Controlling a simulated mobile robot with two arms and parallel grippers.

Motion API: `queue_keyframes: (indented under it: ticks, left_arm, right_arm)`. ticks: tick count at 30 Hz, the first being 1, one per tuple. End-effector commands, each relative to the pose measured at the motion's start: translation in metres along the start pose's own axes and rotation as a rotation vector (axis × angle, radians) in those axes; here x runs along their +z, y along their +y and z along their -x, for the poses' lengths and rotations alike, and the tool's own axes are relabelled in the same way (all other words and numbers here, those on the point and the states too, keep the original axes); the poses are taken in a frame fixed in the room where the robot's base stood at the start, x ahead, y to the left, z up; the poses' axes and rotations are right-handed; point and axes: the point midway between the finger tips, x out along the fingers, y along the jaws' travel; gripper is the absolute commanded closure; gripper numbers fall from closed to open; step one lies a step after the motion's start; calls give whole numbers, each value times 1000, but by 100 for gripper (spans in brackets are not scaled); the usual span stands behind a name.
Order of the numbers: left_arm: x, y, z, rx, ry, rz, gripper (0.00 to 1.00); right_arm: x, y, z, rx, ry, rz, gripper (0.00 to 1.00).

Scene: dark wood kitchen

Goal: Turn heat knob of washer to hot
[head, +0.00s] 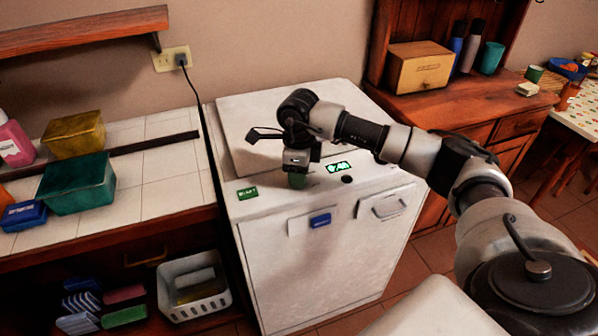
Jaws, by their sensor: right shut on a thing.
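The white washer (320,262) stands in the middle of the head view against the wall. On its top front edge are a green start button (247,194), a lit green display (339,167) and a small dark round knob (347,180). My right gripper (297,182) reaches down onto the panel between the start button and the display. It is shut on a greenish knob (297,181), mostly hidden beneath it. I cannot read the knob's setting. My left gripper is not in view.
A tiled counter (150,185) with a yellow box (74,135) and a teal box (77,184) is at left. A white basket (194,285) sits on the shelf below. A wooden cabinet (450,100) stands at right. A cord (194,88) hangs behind the washer's left side.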

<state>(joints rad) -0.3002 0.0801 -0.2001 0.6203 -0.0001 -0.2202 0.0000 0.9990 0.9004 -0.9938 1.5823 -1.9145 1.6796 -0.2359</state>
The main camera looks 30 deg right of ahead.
Motion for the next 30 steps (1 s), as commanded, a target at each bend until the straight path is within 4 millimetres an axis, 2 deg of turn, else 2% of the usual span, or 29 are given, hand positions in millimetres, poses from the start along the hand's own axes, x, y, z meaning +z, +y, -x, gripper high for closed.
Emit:
queue_keyframes:
  ticks: [9, 10, 15, 24, 26, 30]
  left_arm:
    - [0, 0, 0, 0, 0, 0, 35]
    - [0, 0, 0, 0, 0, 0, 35]
    - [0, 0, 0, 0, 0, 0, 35]
    - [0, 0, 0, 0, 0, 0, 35]
    - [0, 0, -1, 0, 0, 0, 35]
    - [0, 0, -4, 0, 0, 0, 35]
  right_arm:
    - [0, -1, 1, -2, -3, -4, 83]
    - [0, -1, 1, -2, -3, -4, 58]
    - [0, -1, 1, -2, -3, -3, 34]
    - [0, 0, 2, -1, -2, -2, 34]
    - [1, -1, 7, -2, -4, -2, 34]
    - [1, -1, 28, -5, -6, -2, 34]
